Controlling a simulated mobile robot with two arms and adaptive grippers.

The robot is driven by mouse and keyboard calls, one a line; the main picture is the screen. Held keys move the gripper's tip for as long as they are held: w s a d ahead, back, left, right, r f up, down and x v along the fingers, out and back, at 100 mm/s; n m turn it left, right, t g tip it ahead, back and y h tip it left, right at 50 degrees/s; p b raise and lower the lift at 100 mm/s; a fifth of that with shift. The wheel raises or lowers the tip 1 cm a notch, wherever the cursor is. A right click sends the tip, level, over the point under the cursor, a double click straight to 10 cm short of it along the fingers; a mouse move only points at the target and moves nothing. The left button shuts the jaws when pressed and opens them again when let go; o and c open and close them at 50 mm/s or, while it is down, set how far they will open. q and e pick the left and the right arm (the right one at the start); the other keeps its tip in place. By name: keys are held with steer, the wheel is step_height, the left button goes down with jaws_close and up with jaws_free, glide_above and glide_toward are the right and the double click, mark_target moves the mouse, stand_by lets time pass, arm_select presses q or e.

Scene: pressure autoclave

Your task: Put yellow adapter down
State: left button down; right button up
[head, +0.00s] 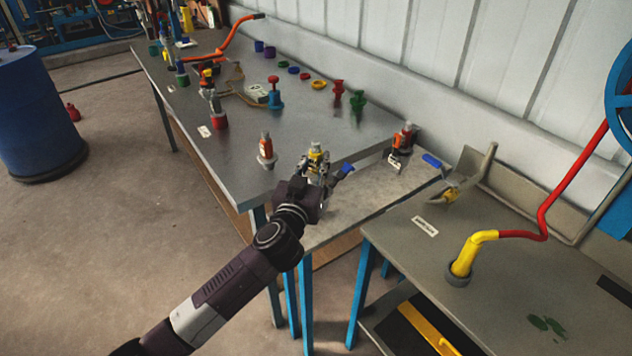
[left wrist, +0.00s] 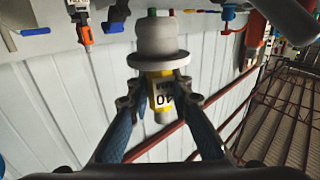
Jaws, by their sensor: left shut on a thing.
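The yellow adapter (head: 315,153) is in my left gripper (head: 317,172), near the front corner of the long grey workbench. In the left wrist view the adapter (left wrist: 162,88) shows a yellow band with a label and a grey flanged end. The fingers of my left gripper (left wrist: 158,100) close on it from both sides. In the head view it looks roughly upright; whether it touches a surface cannot be told. My right gripper is not in view.
An orange adapter (head: 266,147) stands on the long workbench (head: 235,170) left of my gripper. Another orange-and-grey piece (head: 402,140) stands on the lower table (head: 350,205). A yellow-and-red pipe (head: 480,245) rises from the right table. The lower table's middle looks clear.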

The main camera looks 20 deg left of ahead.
mark_target(314, 182)
arm_select(q)
step_height(314, 182, down, 5)
steer(key=shift+r+b, duration=0.1)
steer(key=shift+b, duration=0.75)
steer(key=c, duration=1.7)
jaws_free()
steer(key=shift+f, duration=0.25)
steer(key=shift+c, duration=0.2)
